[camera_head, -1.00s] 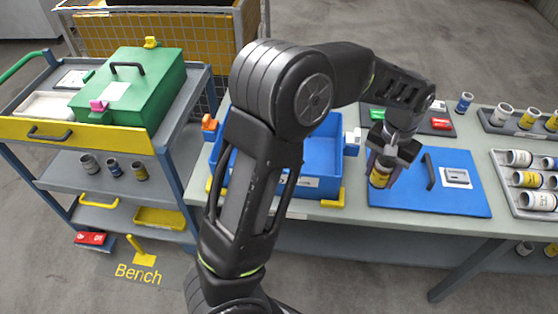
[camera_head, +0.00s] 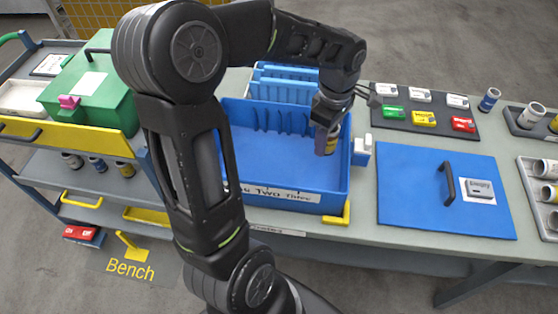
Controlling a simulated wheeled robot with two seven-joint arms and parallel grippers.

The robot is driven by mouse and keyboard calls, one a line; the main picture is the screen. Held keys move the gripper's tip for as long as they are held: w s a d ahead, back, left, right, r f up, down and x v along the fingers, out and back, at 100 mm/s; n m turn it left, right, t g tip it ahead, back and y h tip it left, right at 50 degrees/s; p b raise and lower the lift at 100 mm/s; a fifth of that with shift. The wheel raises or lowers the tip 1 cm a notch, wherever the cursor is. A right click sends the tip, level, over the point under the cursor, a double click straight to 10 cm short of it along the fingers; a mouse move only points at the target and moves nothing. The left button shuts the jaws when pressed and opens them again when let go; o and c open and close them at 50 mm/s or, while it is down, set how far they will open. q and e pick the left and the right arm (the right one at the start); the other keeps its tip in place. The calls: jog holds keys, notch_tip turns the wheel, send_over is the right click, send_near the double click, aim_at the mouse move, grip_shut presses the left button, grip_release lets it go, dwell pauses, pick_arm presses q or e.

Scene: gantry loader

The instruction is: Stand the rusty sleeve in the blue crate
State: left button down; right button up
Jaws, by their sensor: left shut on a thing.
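My left gripper (camera_head: 325,118) is shut on a short sleeve (camera_head: 328,142) with a yellow-brown band; the fingers hide part of it. The sleeve hangs roughly upright over the right side of the blue crate (camera_head: 335,206). I cannot tell whether it touches the crate floor or is above it. The crate is open on the bench, with a label reading "Two Three" on its front wall and ribs along its back wall. Its visible floor is bare; my left arm hides its left part. My right gripper is not in view.
A blue lid (camera_head: 410,200) with a black handle lies right of the crate. Blue slotted dividers (camera_head: 285,82) stand behind it. A dark tray (camera_head: 405,122) of small coloured boxes is at the back. More sleeves (camera_head: 531,115) stand at far right. A trolley with a green box (camera_head: 100,95) stands left.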

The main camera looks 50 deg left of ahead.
pick_arm(q)
jog(key=shift+s+d+r, duration=0.1)
jog(key=shift+r, duration=0.05)
send_over(321, 172)
jog(key=shift+f+p, duration=0.4)
jog(key=shift+f, duration=2.75)
jog(key=shift+f, duration=1.9)
jog(key=shift+f, duration=0.1)
jog(key=c, duration=0.7)
grip_release()
jog(key=shift+c, duration=0.2)
notch_tip(321, 172, up, 12)
jog(key=shift+r, duration=0.1)
